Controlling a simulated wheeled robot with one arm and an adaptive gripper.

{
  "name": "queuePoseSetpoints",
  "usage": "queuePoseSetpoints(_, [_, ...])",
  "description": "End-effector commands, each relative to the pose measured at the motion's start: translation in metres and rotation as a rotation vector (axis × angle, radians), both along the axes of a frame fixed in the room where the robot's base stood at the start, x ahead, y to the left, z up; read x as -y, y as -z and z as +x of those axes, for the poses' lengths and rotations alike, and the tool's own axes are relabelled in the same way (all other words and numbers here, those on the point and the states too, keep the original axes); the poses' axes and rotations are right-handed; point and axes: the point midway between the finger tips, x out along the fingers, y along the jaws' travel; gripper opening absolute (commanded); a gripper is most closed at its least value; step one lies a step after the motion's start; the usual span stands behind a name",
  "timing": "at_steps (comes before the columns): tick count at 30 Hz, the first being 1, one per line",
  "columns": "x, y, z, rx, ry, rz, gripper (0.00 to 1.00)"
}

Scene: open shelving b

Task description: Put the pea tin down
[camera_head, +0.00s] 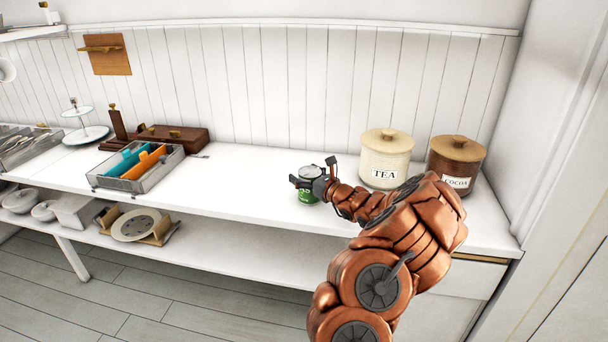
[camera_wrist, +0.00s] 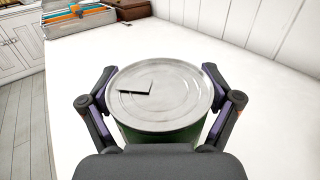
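The pea tin (camera_head: 308,195) is a green can with a silver lid on the white upper shelf, or very close above it; I cannot tell whether its base touches. My gripper (camera_head: 314,177) is at the tin's upper part, reaching in from the right. In the wrist view, the tin's round lid (camera_wrist: 160,95) fills the middle, and my gripper (camera_wrist: 162,100) has one finger on each side of it. Both fingers appear to press against the tin's sides. The tin's lower part is mostly hidden in the wrist view.
A cream tea canister (camera_head: 386,160) and a brown cocoa canister (camera_head: 455,165) stand to the right. A grey tray (camera_head: 140,182) with blue and orange items and a dark wooden box (camera_head: 180,139) are to the left. The white shelf (camera_head: 235,185) between tray and tin is clear.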

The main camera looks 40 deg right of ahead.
Motion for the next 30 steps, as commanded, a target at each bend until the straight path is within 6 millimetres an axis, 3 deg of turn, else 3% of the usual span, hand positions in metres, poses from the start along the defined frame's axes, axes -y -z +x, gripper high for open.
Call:
queuePoseSetpoints(15, [0.000, -0.005, 0.000, -0.001, -0.001, 0.000, 1.00])
queuePoseSetpoints(30, [-0.001, -0.003, -0.071, 0.002, 0.001, 0.002, 1.00])
